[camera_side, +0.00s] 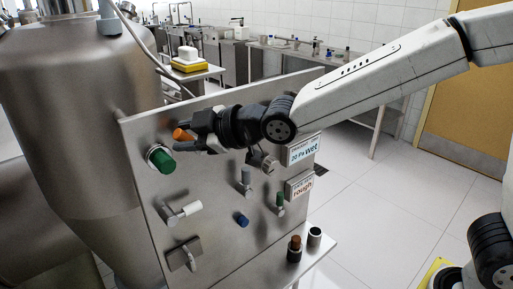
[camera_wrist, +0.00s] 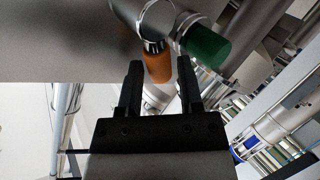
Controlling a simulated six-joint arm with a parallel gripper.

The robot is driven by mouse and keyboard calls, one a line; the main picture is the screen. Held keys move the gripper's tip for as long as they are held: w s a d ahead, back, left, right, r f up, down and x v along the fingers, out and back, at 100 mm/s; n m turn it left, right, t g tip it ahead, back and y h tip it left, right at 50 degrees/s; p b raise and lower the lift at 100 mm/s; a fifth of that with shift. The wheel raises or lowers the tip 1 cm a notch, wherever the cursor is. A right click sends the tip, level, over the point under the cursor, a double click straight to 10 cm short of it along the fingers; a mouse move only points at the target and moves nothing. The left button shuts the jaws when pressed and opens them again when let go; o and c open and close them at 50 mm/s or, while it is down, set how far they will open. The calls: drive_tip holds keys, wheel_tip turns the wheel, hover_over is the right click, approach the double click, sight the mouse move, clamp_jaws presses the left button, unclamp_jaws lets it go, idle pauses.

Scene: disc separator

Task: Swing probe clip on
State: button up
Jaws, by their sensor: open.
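My gripper (camera_side: 200,135) is at the upper left of the upright steel panel (camera_side: 222,185). It is open, with an orange handle (camera_side: 181,135) just at its fingertips. In the wrist view the orange handle (camera_wrist: 158,67) hangs from a round metal fitting (camera_wrist: 156,22) and lies between the two black fingers (camera_wrist: 160,72), with a gap on both sides. A large green knob (camera_side: 161,161) sits beside the orange handle; it also shows in the wrist view (camera_wrist: 207,46). No part is labelled as the probe clip, so I cannot tell which one it is.
The panel also carries a white-tipped lever (camera_side: 184,211), a blue knob (camera_side: 242,220), a small green-tipped lever (camera_side: 280,202) and a square plate with a lever (camera_side: 184,254). Signs reading "wet" (camera_side: 304,149) and "rough" (camera_side: 300,185) are at right. A steel vessel (camera_side: 65,120) stands at left.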

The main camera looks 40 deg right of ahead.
drive_tip(key=shift+w+a+f, duration=0.1)
drive_tip(key=shift+w+a, duration=0.05)
drive_tip(key=shift+w, duration=0.1)
clamp_jaws()
drive_tip(key=shift+a+f+n+h, duration=0.15)
drive_tip(key=shift+f+n+h, duration=0.05)
drive_tip(key=shift+n+h, duration=0.2)
idle(0.7)
unclamp_jaws()
drive_tip(key=shift+s+r, duration=0.1)
drive_tip(key=shift+s, duration=0.05)
drive_tip(key=v, duration=0.7)
drive_tip(key=shift+r, duration=0.15)
